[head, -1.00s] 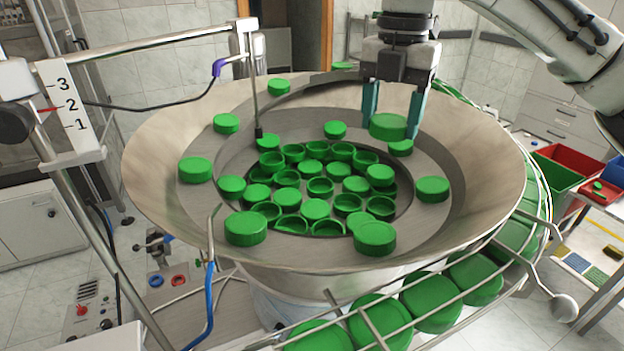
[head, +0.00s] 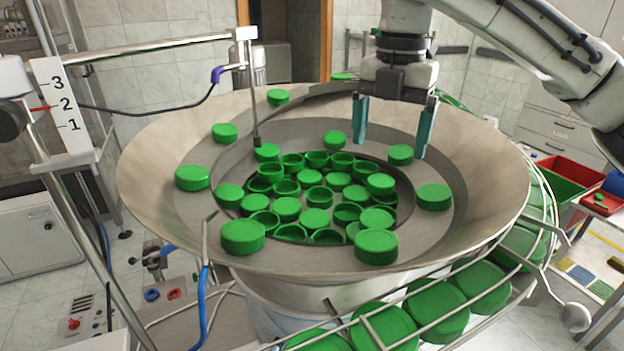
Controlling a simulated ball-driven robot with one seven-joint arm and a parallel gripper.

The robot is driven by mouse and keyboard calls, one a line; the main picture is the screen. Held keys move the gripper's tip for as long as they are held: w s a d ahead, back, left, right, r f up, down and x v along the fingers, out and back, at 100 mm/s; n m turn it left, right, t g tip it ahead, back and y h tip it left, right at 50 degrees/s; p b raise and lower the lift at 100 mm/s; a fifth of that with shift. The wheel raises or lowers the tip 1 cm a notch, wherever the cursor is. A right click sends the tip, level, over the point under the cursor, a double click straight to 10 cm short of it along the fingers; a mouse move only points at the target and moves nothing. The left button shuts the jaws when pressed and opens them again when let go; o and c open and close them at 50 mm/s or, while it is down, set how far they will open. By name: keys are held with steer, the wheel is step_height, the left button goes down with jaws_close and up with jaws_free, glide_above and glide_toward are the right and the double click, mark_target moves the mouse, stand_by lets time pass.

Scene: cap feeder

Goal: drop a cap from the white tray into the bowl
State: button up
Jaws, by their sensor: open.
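The bowl (head: 150,190) is a wide, shallow metal bowl in the middle of the head view. Green caps (head: 285,208) lie in its sunken centre, and several more lie on the grey ring around it. My gripper (head: 390,149) is over the back right part of the bowl, pointing down. Its two teal fingers are apart with nothing between them. A green cap (head: 400,155) lies on the ring, showing between the fingertips in the picture. I cannot make out a white tray in this view.
A curved wire rail with large green caps (head: 437,308) runs around the bowl's front right. A thin rod (head: 252,100) hangs over the bowl's back left from a horizontal bar. Red and green bins (head: 560,180) stand at the right.

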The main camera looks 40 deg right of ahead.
steer(key=shift+r, duration=0.1)
step_height(320, 180, up, 11)
steer(key=shift+f, duration=0.2)
stand_by(0.7)
